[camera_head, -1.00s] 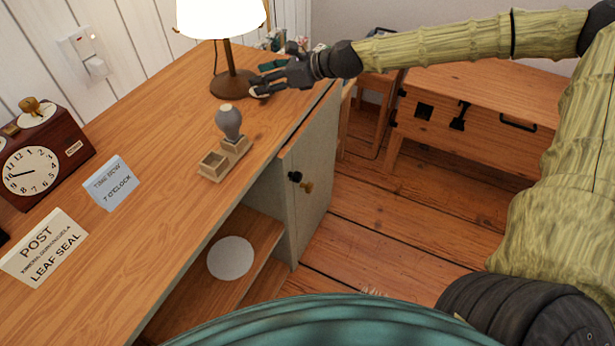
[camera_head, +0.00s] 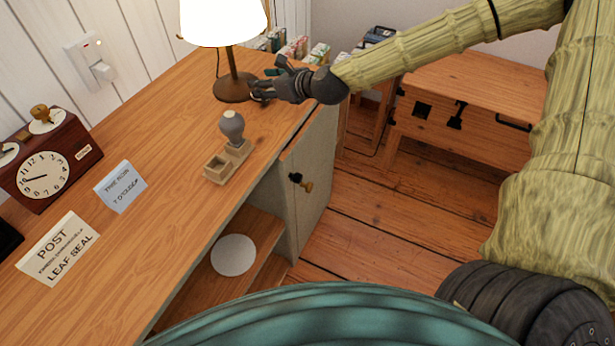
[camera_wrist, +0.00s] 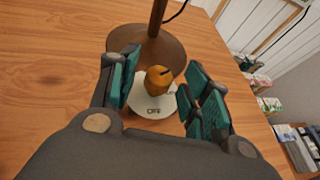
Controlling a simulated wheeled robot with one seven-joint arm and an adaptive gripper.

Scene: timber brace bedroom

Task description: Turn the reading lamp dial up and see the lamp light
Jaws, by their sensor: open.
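The reading lamp's shade (camera_head: 222,20) looks bright white at the top of the head view. Its brown base (camera_head: 234,90) stands on the desk, and the stem and base also show in the wrist view (camera_wrist: 158,45). The dial is a wooden knob (camera_wrist: 158,78) with a dark pointer mark, on a round white plate (camera_wrist: 150,106) reading "OFF" at its near side. My gripper (camera_head: 259,92) is beside the lamp base. In the wrist view my gripper (camera_wrist: 164,88) is open, its teal-padded fingers on either side of the knob with gaps showing. The dial is hidden in the head view.
A stamp (camera_head: 231,128) in a wooden holder, a card (camera_head: 121,187), a "POST LEAF SEAL" sign (camera_head: 58,248) and a clock box (camera_head: 60,165) stand on the desk (camera_head: 165,220). Small boxes (camera_head: 295,48) are behind my gripper. A wall switch (camera_head: 92,60) is at left.

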